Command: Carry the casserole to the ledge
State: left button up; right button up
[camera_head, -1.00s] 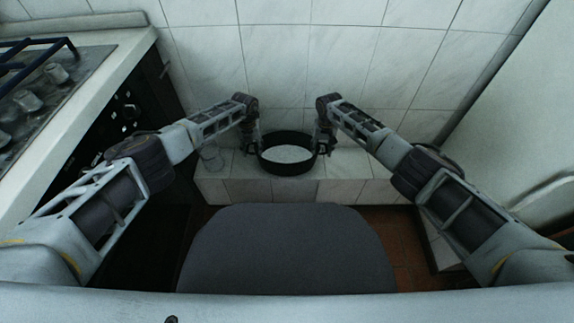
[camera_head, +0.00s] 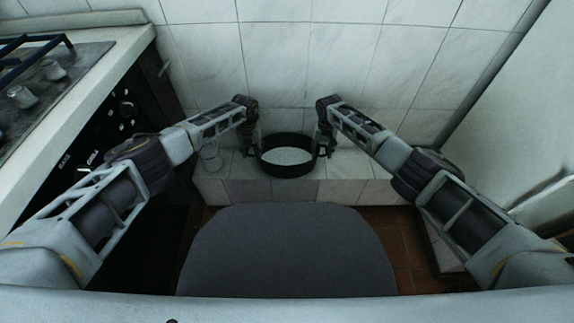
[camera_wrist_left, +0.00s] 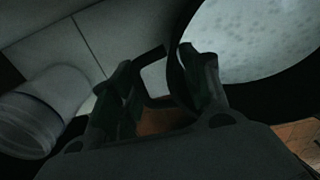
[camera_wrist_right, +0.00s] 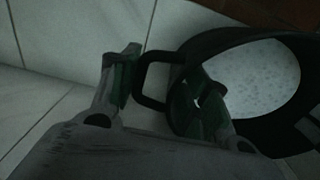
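The casserole (camera_head: 287,171) is a round black pot with a pale speckled inside. It stands upright at the tiled ledge (camera_head: 240,189), over its top near the front edge, seemingly resting on it. My left gripper (camera_head: 251,148) is at its left loop handle (camera_wrist_left: 153,52); its fingers are apart on either side of the handle. My right gripper (camera_head: 325,147) is at the right loop handle (camera_wrist_right: 146,87), also with fingers apart around it. The right gripper's inner finger overlaps the pot's wall in the right wrist view. Contact with the handles is unclear.
A clear glass jar (camera_head: 211,158) stands on the ledge just left of my left gripper; it also shows in the left wrist view (camera_wrist_left: 35,112). A stove (camera_head: 120,115) with knobs is at the left. A tiled wall is close behind the pot. The ledge's right part is bare.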

pick_arm(q)
jog(key=o, duration=0.4)
jog(key=shift+a+r, duration=0.15)
jog(key=shift+a, duration=0.2)
pick_arm(e)
jog(key=o, duration=0.4)
jog(key=shift+s+d, duration=0.1)
jog(key=shift+d, duration=0.2)
pick_arm(q)
jog(key=shift+d, duration=0.15)
pick_arm(e)
jog(key=shift+a, duration=0.15)
pick_arm(q)
jog(key=shift+d, duration=0.15)
pick_arm(e)
jog(key=shift+a+r, duration=0.1)
pick_arm(q)
jog(key=shift+r, duration=0.15)
jog(key=shift+r, duration=3.55)
pick_arm(e)
jog(key=shift+r, duration=0.1)
jog(key=shift+r, duration=5.9)
